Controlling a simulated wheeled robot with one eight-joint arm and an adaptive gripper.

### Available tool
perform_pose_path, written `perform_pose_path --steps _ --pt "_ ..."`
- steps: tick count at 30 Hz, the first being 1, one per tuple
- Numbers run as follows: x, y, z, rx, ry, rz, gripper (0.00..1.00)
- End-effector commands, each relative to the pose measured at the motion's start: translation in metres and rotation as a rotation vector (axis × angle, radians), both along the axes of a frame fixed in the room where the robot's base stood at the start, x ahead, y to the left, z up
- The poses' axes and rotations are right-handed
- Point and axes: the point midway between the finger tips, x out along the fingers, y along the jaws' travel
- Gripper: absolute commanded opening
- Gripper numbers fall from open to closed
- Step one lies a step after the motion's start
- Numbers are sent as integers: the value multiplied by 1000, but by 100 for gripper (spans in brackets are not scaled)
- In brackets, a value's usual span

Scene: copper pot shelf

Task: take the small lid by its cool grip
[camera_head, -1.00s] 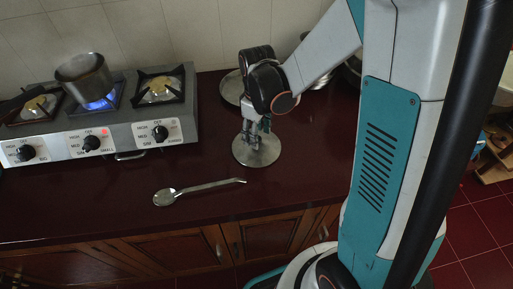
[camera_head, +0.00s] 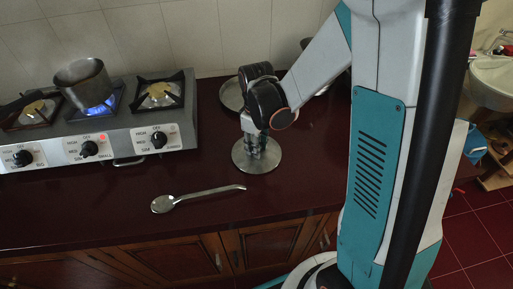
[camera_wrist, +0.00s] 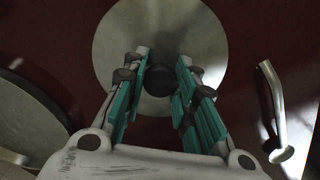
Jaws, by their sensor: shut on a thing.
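The small lid (camera_head: 269,163) is a flat round grey metal disc at the middle of the dark red counter. In the wrist view its disc (camera_wrist: 160,28) fills the upper middle, with a dark round knob (camera_wrist: 158,82) at its centre. My gripper (camera_head: 255,149) points down over the lid. In the wrist view my gripper (camera_wrist: 160,85) has its teal-padded fingers on either side of the knob, shut on it. The lid looks level; I cannot tell whether it is clear of the counter.
A metal spoon (camera_head: 195,197) lies in front of the lid. A larger round metal dish (camera_head: 231,97) stands behind, partly hidden by my arm. At left is a stove (camera_head: 112,151) with a metal pot (camera_head: 84,82) over a lit blue flame. The counter's front left is clear.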

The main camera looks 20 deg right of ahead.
Motion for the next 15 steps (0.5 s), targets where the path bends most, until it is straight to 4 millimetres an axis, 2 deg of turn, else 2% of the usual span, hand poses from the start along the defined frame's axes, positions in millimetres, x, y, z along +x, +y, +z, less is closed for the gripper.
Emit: perform_pose_path --steps 5,8,11,15 --pt "0 0 11 0 0 0 1" --pt "0 0 24 0 0 0 1" --pt "0 0 44 0 0 0 1" --pt "-1 0 81 0 0 0 1"
